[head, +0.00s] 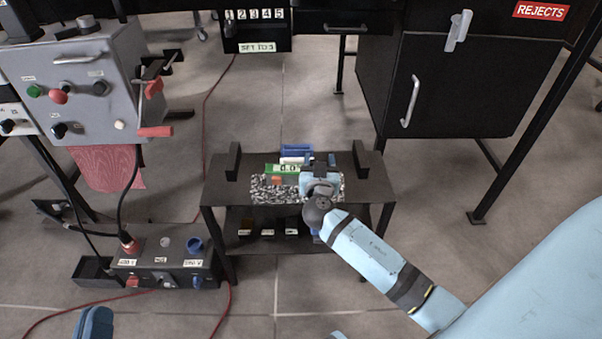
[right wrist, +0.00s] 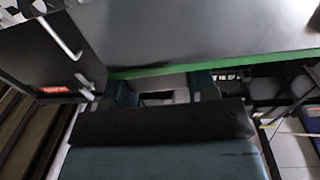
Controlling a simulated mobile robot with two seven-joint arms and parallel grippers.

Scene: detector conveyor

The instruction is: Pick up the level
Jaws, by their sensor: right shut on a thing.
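The level is a green bar with pale windows (head: 283,168), lying across the back of a patterned mat on the small dark table in the head view. My right gripper (head: 319,164) is low over the table at the level's right end and is shut on it; the grip itself is mostly hidden by the wrist. In the right wrist view the two fingers of my right gripper (right wrist: 164,92) show with a pale and dark thing between them. A blue part that seems to be my left gripper (head: 95,322) is at the bottom left, cut off, its jaws unclear.
The dark table (head: 375,188) has upright posts at its back corners. A blue item (head: 296,150) stands behind the level, and an orange piece (head: 276,181) lies before it. A grey control box (head: 75,75) is left, a black cabinet (head: 450,85) right. Red cables cross the floor.

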